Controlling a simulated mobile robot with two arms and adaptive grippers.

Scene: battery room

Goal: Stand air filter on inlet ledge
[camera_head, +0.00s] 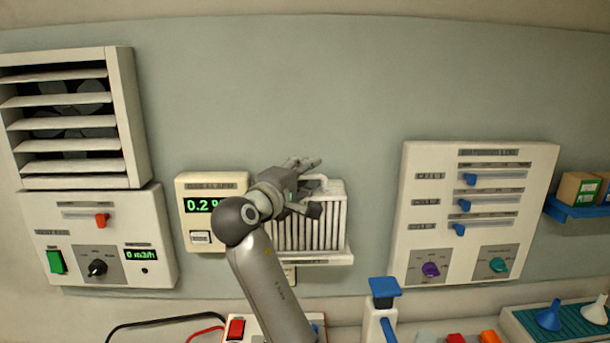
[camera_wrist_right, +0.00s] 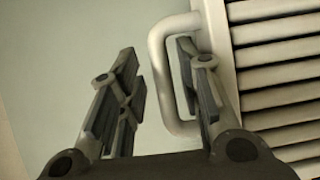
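The air filter (camera_head: 322,232) is a pale ribbed panel with a loop handle on its top. It stands upright against the wall, its lower edge at the narrow inlet ledge (camera_head: 335,260). My right gripper (camera_head: 314,184) is at the top of the filter and hides its upper left part. In the right wrist view the right gripper (camera_wrist_right: 157,52) is open, with the handle (camera_wrist_right: 160,85) between its fingers. One finger is inside the loop near the filter body (camera_wrist_right: 275,65); the other is clear of the handle. My left gripper is not in view.
A display box (camera_head: 200,242) is close left of the filter. A slider panel (camera_head: 405,250) is on the wall to the right. A louvred vent (camera_head: 125,110) is at upper left. The wall above is bare.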

